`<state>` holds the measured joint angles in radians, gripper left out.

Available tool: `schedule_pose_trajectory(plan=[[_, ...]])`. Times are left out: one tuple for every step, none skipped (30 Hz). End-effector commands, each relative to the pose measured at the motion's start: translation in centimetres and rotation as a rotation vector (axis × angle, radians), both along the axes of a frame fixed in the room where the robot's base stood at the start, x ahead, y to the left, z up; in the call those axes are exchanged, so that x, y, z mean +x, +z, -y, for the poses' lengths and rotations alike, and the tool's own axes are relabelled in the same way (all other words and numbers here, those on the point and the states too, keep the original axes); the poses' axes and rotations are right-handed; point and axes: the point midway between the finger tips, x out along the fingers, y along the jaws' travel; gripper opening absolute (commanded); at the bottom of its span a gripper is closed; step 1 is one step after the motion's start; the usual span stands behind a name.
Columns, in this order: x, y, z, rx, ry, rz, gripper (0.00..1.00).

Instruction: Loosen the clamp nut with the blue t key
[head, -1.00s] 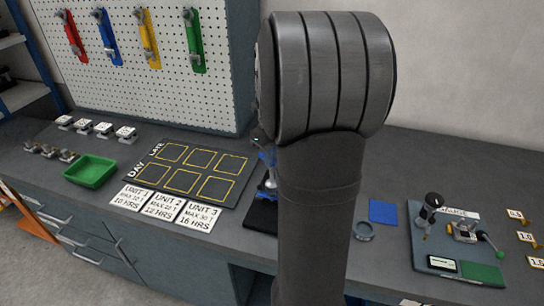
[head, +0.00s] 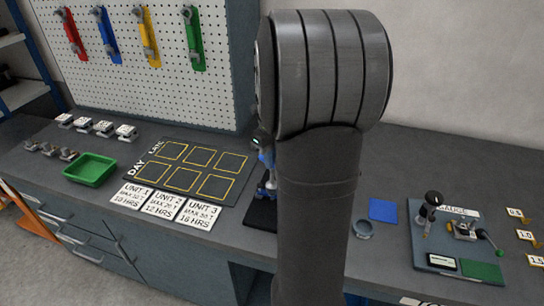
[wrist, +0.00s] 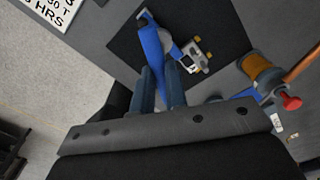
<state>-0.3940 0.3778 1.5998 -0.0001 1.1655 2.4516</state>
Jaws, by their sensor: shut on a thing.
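In the wrist view my gripper (wrist: 161,88) is shut on a long blue piece, which I take to be the blue t key (wrist: 151,45). It reaches from between the fingers out over a black mat (wrist: 214,32). Its far end is beside a small grey and white device with yellow parts (wrist: 194,56), perhaps the clamp; I cannot tell whether they touch. I cannot make out the clamp nut. In the head view my arm hides most of this spot, and only a blue part (head: 266,160) shows at its left edge.
A copper-wound spool (wrist: 258,70) and a red knob (wrist: 291,103) are at right in the wrist view. In the head view a pegboard (head: 150,95) holds coloured tools, a green tray (head: 91,170) sits at left, and a gauge plate (head: 432,255) at right.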

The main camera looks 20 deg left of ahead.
Motion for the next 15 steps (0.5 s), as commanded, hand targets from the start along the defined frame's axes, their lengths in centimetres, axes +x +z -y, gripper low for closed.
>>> schedule_pose_trajectory(plan=[[0.00,-0.09,-0.01,0.000,0.000,0.000,0.00],[0.00,-0.15,-0.01,0.000,0.000,0.000,0.00],[0.00,-0.23,-0.01,0.001,0.000,0.000,0.00],[0.00,-0.29,-0.01,0.000,0.000,0.001,0.00],[0.00,-0.35,-0.01,0.000,0.000,0.001,0.00],[0.00,-0.42,0.00,0.001,0.000,0.000,0.00],[-0.01,-0.48,0.00,0.001,0.000,0.000,0.00],[-0.01,-0.54,0.00,0.000,0.000,0.000,0.00],[-0.01,-0.62,0.00,0.000,0.000,0.000,0.00],[-0.02,-0.68,0.00,0.000,0.000,0.000,0.00],[-0.03,-0.74,0.01,0.000,0.000,0.000,0.00],[-0.04,-0.82,0.01,0.000,0.000,0.000,0.00],[-0.04,-0.88,0.01,0.000,0.000,0.000,0.00],[-0.05,-0.94,0.01,0.000,0.000,0.000,0.00],[-0.06,-1.02,0.02,0.000,0.000,0.000,0.00]])
